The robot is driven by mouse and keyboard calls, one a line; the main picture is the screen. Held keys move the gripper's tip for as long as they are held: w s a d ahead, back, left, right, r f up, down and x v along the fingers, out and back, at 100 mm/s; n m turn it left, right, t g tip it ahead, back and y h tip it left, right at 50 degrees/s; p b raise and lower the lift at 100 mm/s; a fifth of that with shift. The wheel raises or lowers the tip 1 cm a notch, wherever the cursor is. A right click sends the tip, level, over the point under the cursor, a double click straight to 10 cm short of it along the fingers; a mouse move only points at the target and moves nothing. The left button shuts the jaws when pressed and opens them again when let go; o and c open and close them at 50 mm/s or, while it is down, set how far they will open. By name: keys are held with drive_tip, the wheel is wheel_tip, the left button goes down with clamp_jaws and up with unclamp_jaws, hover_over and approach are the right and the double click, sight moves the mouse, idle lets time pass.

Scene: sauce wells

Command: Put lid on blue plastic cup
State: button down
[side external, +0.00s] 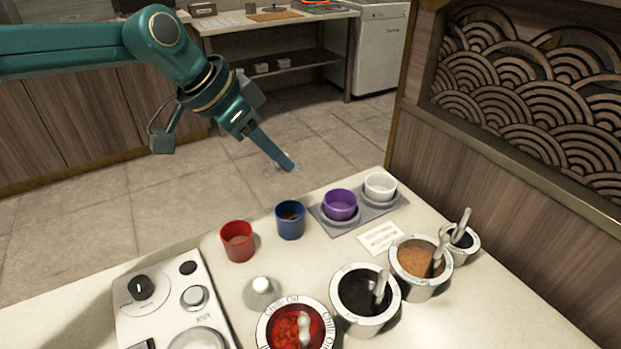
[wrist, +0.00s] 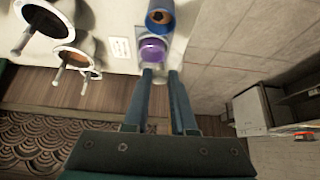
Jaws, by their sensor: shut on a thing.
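The blue plastic cup (side external: 290,230) stands upright on the counter with brown contents and an uncovered top. It also shows at the top of the wrist view (wrist: 160,29). My gripper (side external: 287,164) is above and behind the cup in the side view, fingers pointing down and to the right. Its fingers (wrist: 161,73) are near each other. They are shut on a thin, clear lid (side external: 271,171), which is faint against the floor. The lid is apart from the cup, and its outline is hard to make out in the wrist view.
A red cup (side external: 238,254) stands left of the blue cup. A grey tray (side external: 375,211) to the right holds a purple cup (side external: 341,212) and a white cup (side external: 380,192). Several sauce wells with spoons line the front. A white-topped object (side external: 261,285) stands near the chili oil.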

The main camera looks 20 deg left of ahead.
drive_tip(key=shift+w+d+f, duration=0.15)
drive_tip(key=shift+d+f, duration=0.1)
drive_tip(key=shift+d, duration=0.05)
drive_tip(key=shift+d+f, duration=0.1)
drive_tip(key=shift+f, duration=3.35)
drive_tip(key=shift+f, duration=0.15)
drive_tip(key=c, duration=0.7)
unclamp_jaws()
drive_tip(key=shift+o, duration=0.2)
drive_tip(key=o, duration=0.5)
